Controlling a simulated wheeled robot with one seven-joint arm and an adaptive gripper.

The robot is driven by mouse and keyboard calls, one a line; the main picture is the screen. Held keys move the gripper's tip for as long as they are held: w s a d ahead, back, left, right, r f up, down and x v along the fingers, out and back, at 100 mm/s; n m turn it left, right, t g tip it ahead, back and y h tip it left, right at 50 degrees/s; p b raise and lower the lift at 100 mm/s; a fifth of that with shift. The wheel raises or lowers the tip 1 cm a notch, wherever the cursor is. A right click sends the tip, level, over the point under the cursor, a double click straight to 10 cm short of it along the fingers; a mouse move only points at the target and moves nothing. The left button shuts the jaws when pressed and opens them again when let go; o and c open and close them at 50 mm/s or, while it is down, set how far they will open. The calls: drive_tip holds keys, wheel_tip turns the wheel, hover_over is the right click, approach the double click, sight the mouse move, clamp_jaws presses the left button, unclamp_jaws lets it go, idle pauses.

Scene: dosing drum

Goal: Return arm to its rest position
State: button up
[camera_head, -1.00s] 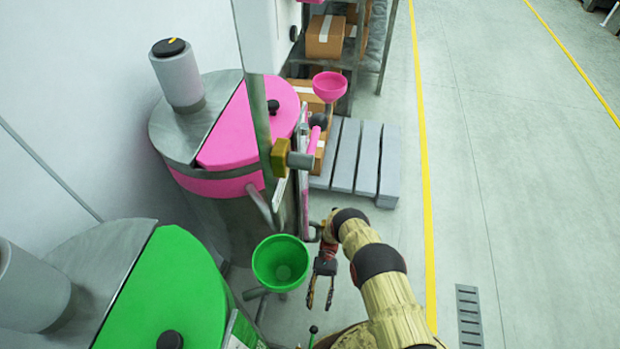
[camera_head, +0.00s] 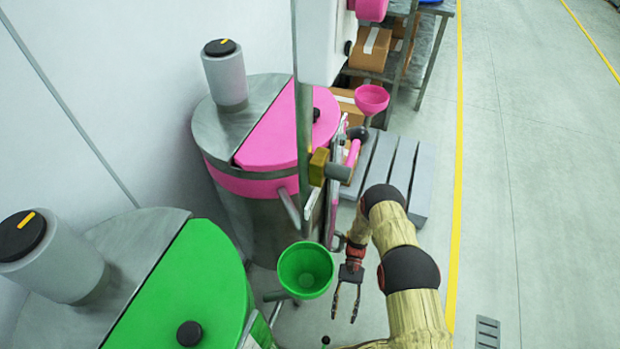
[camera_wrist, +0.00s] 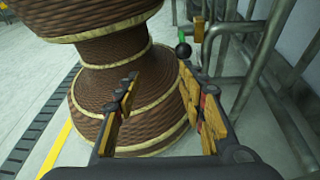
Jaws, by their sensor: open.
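My gripper (camera_head: 346,308) hangs at the end of my bent arm in the head view, pointing down, with its fingers apart and nothing between them. It is just right of and below the green funnel (camera_head: 305,270), with a visible gap. In the wrist view my gripper (camera_wrist: 165,110) shows its two fingers spread wide. My own wrapped, ribbed body fills much of the view behind them.
The green-lidded drum (camera_head: 185,290) and pink-lidded drum (camera_head: 265,140) stand at left. A pink funnel (camera_head: 371,98) and grey pallet (camera_head: 425,180) are farther back. Metal pipes (camera_wrist: 265,60) run close at right in the wrist view.

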drive_tip(key=w+d+r+n+t+h+p, duration=0.1)
drive_tip(key=w+d+r+t, duration=0.15)
drive_tip(key=r, duration=0.85)
drive_tip(key=w+d+r+n+t+h+p, duration=0.1)
drive_tip(key=w+r+t, duration=0.25)
drive_tip(key=r, duration=0.85)
drive_tip(key=w+d+r+n+t+h, duration=0.1)
drive_tip(key=w+r+t, duration=0.15)
drive_tip(key=r, duration=0.85)
drive_tip(key=s+d+r+t+p, duration=0.1)
drive_tip(key=s+r+t, duration=0.4)
drive_tip(key=r, duration=1.2)
drive_tip(key=s+d+r+t+p, duration=0.1)
drive_tip(key=s+r+t+p, duration=0.2)
drive_tip(key=r, duration=1.5)
drive_tip(key=s+t, duration=0.3)
drive_tip(key=s, duration=0.1)
drive_tip(key=shift+d+r+n+p, duration=0.2)
drive_tip(key=shift+r+n+p, duration=0.1)
drive_tip(key=shift+n, duration=0.1)
drive_tip(key=shift+s+f, duration=0.1)
drive_tip(key=shift+s, duration=0.05)
drive_tip(key=shift+c, duration=1.2)
drive_tip(key=shift+a, duration=0.1)
